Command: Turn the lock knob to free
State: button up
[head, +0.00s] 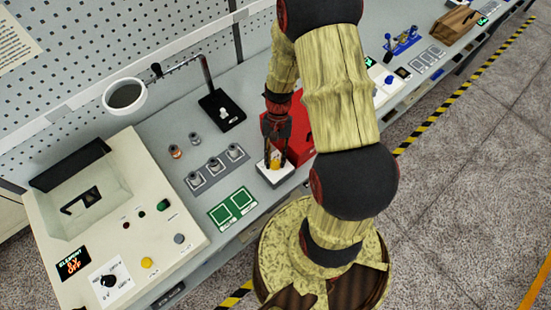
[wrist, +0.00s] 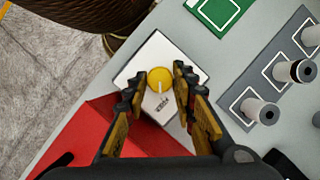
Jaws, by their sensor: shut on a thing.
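The lock knob (wrist: 160,79) is round and yellow, with a pale line on its top that points toward the bottom of the wrist view. It sits on a white square plate (wrist: 150,58) with a small dark label (wrist: 164,104) that I cannot read for sure. In the head view the white plate (head: 276,180) lies near the bench's front edge, with the knob partly hidden by my fingers. My gripper (wrist: 160,92) points down at the plate, its two fingertips closed on either side of the knob.
A red box (head: 300,135) stands right beside the plate. A cream machine (head: 110,200) fills the bench's left end. Bare grey bench lies between plate and holder.

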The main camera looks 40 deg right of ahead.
jog(key=o, duration=1.1)
jog(key=shift+o, duration=0.2)
jog(key=v, duration=1.2)
jog(key=shift+s+a, duration=0.1)
